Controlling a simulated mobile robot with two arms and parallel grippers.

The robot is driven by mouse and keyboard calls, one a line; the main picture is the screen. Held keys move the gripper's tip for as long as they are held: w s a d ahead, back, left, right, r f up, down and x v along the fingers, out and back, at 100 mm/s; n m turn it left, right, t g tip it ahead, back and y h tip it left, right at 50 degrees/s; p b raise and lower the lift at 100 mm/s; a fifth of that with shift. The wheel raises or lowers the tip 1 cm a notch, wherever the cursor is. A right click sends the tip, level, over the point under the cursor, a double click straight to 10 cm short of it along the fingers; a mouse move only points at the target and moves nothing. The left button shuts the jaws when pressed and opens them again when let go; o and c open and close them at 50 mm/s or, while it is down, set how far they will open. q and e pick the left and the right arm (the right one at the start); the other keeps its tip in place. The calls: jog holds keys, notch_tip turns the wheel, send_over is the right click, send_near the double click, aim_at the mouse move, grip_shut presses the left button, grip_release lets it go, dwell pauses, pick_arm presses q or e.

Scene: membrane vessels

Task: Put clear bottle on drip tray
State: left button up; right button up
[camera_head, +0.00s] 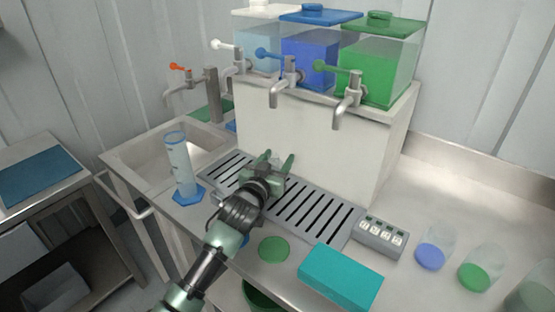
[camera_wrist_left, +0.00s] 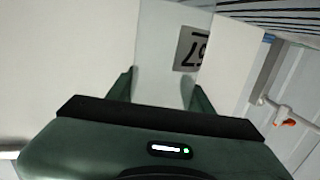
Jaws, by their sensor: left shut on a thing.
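My left gripper (camera_head: 277,160) is over the grey slotted drip tray (camera_head: 318,212), toward its back edge in front of the white cabinet. It is shut on the clear bottle. In the left wrist view the see-through bottle (camera_wrist_left: 160,50), with a grey label marked in black, stands between the two fingers (camera_wrist_left: 161,92). In the head view the bottle hardly shows against the white cabinet, and the gripper covers part of it. I cannot tell whether its base touches the tray. My right gripper is not in view.
White, blue and green tanks with taps stand on the white cabinet (camera_head: 300,135). A measuring cylinder (camera_head: 181,165) stands left of the tray, near the sink (camera_head: 150,165). A button box (camera_head: 380,237), teal box (camera_head: 340,278) and clear cups with coloured bases (camera_head: 431,255) are to the right.

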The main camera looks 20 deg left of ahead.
pick_arm(q)
jog(key=o, duration=1.4)
jog(key=shift+f, duration=0.1)
jog(key=shift+r, duration=0.25)
jog(key=s, duration=0.8)
jog(key=s+a, duration=0.1)
jog(key=s, duration=0.3)
jog(key=shift+r+b, duration=0.2)
jog(key=shift+b, duration=0.15)
